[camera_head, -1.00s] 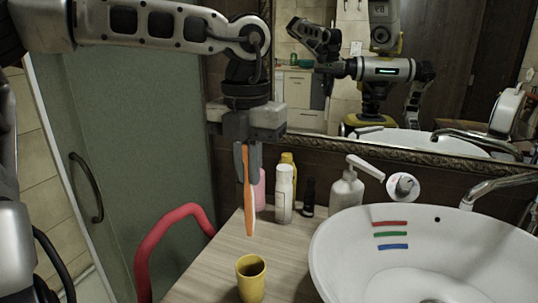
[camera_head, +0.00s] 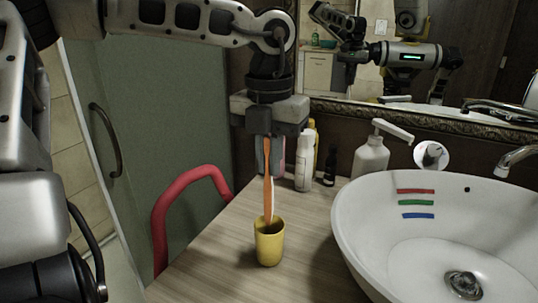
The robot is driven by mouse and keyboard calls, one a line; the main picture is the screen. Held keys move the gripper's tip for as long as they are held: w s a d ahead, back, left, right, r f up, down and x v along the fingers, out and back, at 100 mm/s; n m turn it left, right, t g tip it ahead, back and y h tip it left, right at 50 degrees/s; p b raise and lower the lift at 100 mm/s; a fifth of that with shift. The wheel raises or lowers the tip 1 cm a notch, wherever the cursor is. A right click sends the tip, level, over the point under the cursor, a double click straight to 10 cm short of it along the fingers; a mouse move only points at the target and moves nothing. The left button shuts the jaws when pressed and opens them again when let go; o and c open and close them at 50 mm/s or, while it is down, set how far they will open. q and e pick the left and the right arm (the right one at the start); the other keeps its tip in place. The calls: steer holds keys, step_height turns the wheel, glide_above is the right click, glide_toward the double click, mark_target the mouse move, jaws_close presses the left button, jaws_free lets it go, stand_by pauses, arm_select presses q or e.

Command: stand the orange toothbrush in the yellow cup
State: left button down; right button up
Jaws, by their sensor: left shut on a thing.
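My left gripper (camera_head: 268,150) points down over the counter and is shut on the orange toothbrush (camera_head: 268,190). The toothbrush hangs almost upright, with a long orange body and a paler strip along its right side. The yellow cup (camera_head: 269,246) stands upright on the wooden counter, directly below the gripper. The toothbrush's lower end overlaps the cup's mouth at the rim. I cannot tell how far inside it reaches. My right gripper is not in view.
Behind the toothbrush stand a white bottle (camera_head: 304,165), a small dark bottle (camera_head: 330,165) and a soap dispenser (camera_head: 371,158). The white basin (camera_head: 350,225) is to the right, with several coloured strips inside. A red curved rail (camera_head: 160,235) is left of the wooden counter (camera_head: 215,262).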

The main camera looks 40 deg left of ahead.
arm_select(q)
steer(key=shift+f+b, duration=2.2)
steer(key=shift+f, duration=0.5)
steer(key=c, duration=1.4)
jaws_free()
steer(key=shift+c, duration=0.2)
step_height(320, 180, up, 16)
steer(key=shift+r+p, duration=0.1)
steer(key=shift+p, duration=0.7)
steer(key=shift+s, duration=0.1)
